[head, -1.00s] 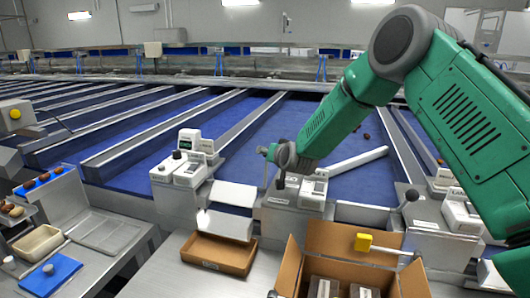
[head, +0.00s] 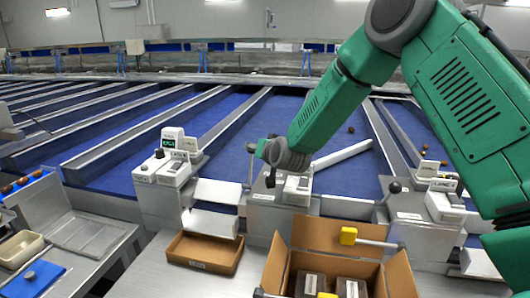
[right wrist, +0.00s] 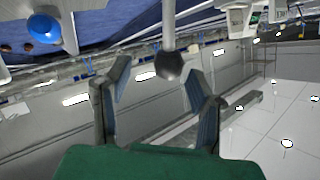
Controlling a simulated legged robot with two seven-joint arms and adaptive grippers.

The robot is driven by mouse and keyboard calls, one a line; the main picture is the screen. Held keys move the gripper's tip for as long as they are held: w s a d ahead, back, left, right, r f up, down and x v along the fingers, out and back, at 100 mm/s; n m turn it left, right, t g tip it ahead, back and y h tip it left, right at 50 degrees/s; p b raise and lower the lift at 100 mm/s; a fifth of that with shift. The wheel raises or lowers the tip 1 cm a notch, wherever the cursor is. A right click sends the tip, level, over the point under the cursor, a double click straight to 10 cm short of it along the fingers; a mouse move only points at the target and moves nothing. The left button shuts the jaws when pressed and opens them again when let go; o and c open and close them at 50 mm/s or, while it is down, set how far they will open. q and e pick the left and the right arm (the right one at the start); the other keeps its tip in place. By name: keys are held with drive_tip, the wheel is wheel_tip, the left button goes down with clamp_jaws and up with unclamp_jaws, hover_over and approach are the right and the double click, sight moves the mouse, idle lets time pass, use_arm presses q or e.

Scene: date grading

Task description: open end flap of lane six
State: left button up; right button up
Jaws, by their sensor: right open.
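In the right wrist view, my right gripper (right wrist: 157,78) is open. The dark round knob (right wrist: 168,66) of a lever shows between its fingers, its rod running up the picture. I see no finger pressing on the knob. In the head view my right arm reaches in from the right over the middle lane station (head: 297,185). A dark lever knob (head: 270,179) sits just under its wrist. The fingers are hard to make out there. A pale sloped flap (head: 218,192) stands left of this station. The lane number cannot be read. My left gripper is not in view.
An empty shallow cardboard tray (head: 205,262) lies below the flap. Other stations with knobbed levers stand left (head: 165,170) and right (head: 443,205). Blue lanes stretch behind.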

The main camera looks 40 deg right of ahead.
drive_tip(key=v, duration=0.7)
drive_tip(key=shift+s, duration=0.15)
drive_tip(key=shift+a, duration=0.1)
drive_tip(key=shift+c, duration=0.5)
drive_tip(key=c, duration=0.6)
drive_tip(key=shift+r+n, duration=0.25)
drive_tip(key=shift+n, duration=0.15)
clamp_jaws()
wheel_tip(320, 180, up, 4)
drive_tip(key=s+d+n+y+b, duration=0.15)
drive_tip(key=n+y+b, duration=0.55)
drive_tip(key=n, duration=1.4)
drive_tip(key=w+a+f+y+p, duration=0.1)
drive_tip(key=w+f+p, duration=0.2)
drive_tip(key=w, duration=0.6)
drive_tip(key=shift+w+f+y+p, duration=0.25)
drive_tip(key=shift+f+y+p, duration=0.05)
drive_tip(key=shift+f, duration=1)
